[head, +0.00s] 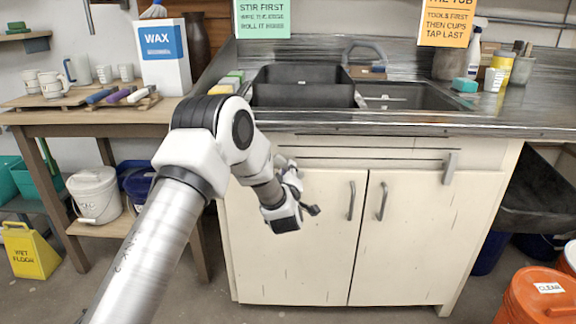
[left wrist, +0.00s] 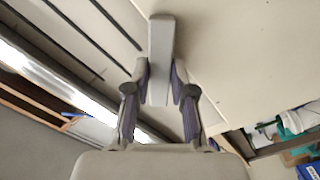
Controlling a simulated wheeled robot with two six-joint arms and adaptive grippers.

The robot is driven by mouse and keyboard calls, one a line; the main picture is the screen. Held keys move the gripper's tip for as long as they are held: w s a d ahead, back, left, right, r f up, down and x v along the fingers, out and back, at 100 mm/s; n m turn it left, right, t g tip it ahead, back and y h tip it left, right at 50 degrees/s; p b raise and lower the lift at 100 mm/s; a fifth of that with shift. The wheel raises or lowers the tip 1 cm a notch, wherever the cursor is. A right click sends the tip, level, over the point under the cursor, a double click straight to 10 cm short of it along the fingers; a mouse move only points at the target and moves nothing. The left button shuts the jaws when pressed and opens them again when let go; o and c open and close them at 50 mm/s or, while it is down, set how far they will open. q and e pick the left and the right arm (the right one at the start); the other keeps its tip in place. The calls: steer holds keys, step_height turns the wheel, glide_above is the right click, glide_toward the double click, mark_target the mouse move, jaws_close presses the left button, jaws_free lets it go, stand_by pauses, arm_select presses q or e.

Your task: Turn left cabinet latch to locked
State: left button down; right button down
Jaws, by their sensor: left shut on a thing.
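The left cabinet latch (left wrist: 162,45) is a grey bar on the cream cabinet front. In the left wrist view it lies between the fingers of my left gripper (left wrist: 160,85), which is shut on its lower end. The bar is slanted relative to the dark grooves of the panel, neither along them nor square to them. In the head view my left gripper (head: 290,172) is at the upper part of the left door (head: 300,250) and hides this latch. The right latch (head: 449,168) stands upright near the top of the right door (head: 420,240). My right gripper is out of view.
Two door handles (head: 351,200) sit beside the middle gap, just right of my left gripper. The sink counter (head: 420,122) overhangs above. A wooden table (head: 40,117) with mugs and a wax box (head: 163,55) stands left. Orange buckets (head: 535,297) stand at lower right.

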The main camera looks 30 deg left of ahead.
arm_select(q)
steer(key=shift+m+p, duration=3.2)
steer(key=shift+m, duration=1.8)
steer(key=c, duration=1)
jaws_free()
steer(key=v, duration=1.2)
